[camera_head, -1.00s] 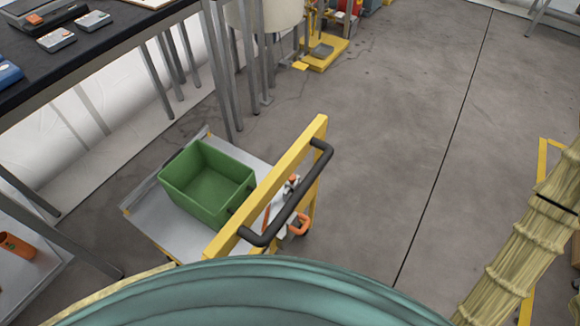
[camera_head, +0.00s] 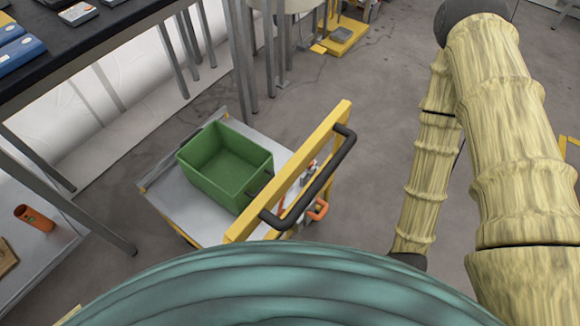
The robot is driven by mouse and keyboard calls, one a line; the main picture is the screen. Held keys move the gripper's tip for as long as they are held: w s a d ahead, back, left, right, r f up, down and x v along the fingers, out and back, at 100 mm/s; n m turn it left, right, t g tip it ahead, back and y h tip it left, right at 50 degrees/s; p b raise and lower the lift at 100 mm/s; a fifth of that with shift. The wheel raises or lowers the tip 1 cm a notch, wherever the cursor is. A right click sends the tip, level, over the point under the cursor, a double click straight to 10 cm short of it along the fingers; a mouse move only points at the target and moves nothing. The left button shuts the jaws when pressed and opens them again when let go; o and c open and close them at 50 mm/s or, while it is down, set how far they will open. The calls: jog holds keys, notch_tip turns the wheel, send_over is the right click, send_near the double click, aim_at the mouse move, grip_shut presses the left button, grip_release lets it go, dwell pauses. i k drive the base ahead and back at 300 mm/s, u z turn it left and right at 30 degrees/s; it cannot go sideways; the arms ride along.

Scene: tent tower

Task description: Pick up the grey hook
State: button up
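I cannot make out a grey hook for sure. Small grey-white and orange items (camera_head: 309,172) lie on the cart (camera_head: 196,226), partly hidden behind its yellow frame and black handle (camera_head: 318,185). An orange curved piece (camera_head: 319,210) shows just beside the handle. My arm, in a pale yellow ribbed cover, is bent at the right, and its forearm runs down to the right of the cart. My gripper is not in view.
A green bin (camera_head: 222,165) stands on the cart. A dark-topped table (camera_head: 95,55) is at the upper left, and a low shelf with an orange cup (camera_head: 34,217) is at the left. Bare floor (camera_head: 365,100) lies between the cart and my arm.

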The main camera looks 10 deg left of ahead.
aim_at(311, 169)
jog(key=z, duration=1.25)
jog(key=k, duration=1.35)
jog(key=u, duration=1)
